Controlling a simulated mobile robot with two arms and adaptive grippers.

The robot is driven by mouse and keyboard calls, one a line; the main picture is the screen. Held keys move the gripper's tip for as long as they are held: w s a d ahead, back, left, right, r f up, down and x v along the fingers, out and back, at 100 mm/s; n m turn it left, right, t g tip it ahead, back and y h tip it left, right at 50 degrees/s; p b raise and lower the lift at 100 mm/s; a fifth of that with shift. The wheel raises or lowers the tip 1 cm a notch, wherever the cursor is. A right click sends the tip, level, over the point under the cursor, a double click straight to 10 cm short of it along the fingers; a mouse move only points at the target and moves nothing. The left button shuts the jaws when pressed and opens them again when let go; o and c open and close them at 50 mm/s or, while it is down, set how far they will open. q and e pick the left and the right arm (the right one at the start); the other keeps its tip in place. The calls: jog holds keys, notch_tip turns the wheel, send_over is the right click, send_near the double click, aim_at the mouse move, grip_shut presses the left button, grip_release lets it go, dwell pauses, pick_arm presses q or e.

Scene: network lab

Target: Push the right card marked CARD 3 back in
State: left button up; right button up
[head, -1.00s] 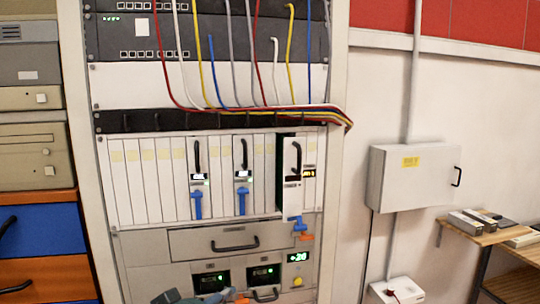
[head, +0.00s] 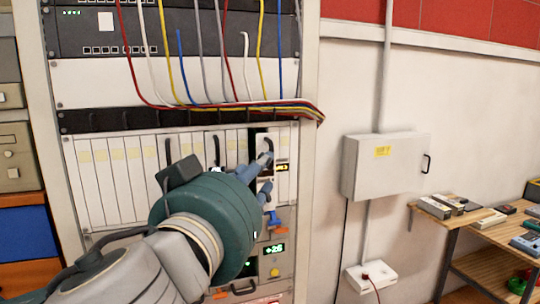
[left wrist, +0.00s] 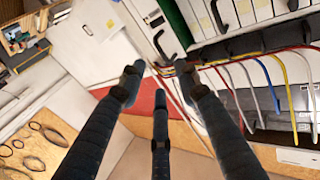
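The right card (head: 264,142) stands out in front of the other cards in the rack, with a black handle and a small lit display beside it; I cannot read its marking. Its blue lever (head: 276,217) sticks out at the bottom. My left gripper (head: 265,175) is in front of this card, and its fingers and my arm hide much of the card's face. In the left wrist view, the fingers (left wrist: 160,80) are spread with nothing between them, and the card's black handle (left wrist: 162,45) shows just beyond them. Contact cannot be told. My right gripper is not in view.
Coloured cables (head: 225,103) hang across the rack above the cards. Another card's black handle (head: 217,150) is to the left. A grey wall box (head: 385,168) and a wooden table (head: 460,240) with small items are at the right.

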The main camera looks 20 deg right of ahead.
pick_arm(q)
jog(key=p+x, duration=0.4)
jog(key=x, duration=0.5)
jog(key=shift+w, duration=0.1)
jog(key=shift+c, duration=0.5)
grip_shut()
